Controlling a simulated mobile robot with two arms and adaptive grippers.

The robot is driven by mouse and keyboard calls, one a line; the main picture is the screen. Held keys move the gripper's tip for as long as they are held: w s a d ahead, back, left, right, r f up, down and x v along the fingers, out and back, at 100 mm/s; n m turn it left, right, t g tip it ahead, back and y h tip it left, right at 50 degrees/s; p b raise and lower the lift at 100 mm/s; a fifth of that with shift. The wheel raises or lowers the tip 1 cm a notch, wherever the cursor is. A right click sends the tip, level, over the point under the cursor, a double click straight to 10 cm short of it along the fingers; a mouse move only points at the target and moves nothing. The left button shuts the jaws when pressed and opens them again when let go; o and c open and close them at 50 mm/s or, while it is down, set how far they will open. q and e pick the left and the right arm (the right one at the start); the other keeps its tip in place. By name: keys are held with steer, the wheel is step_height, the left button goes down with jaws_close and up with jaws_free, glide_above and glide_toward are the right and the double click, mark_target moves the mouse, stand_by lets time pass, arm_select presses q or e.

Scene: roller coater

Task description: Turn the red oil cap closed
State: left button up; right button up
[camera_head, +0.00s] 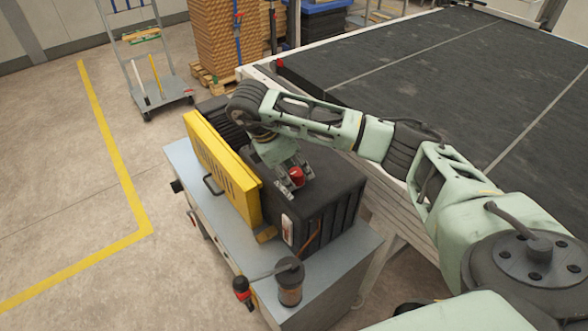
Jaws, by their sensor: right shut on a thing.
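The red oil cap (296,176) sits on top of the black machine housing (335,187), near its middle. My right arm reaches in from the right and bends down over the housing. My right gripper (292,184) points down at the cap and is shut on it. The gripper's fingers hide part of the cap, so its turned position cannot be told. My left gripper is not in view.
A yellow slotted panel (222,170) stands along the housing's left side. A wide dark conveyor bed (450,75) lies behind. A trolley (160,88) stands at the back left.

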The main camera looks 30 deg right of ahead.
steer(key=shift+w+d+r, duration=0.1)
steer(key=shift+w+r, duration=0.1)
steer(key=o, duration=0.8)
steer(key=shift+o, duration=1.3)
steer(key=shift+f, duration=0.2)
steer(key=v, duration=1.2)
steer(key=shift+w, duration=0.1)
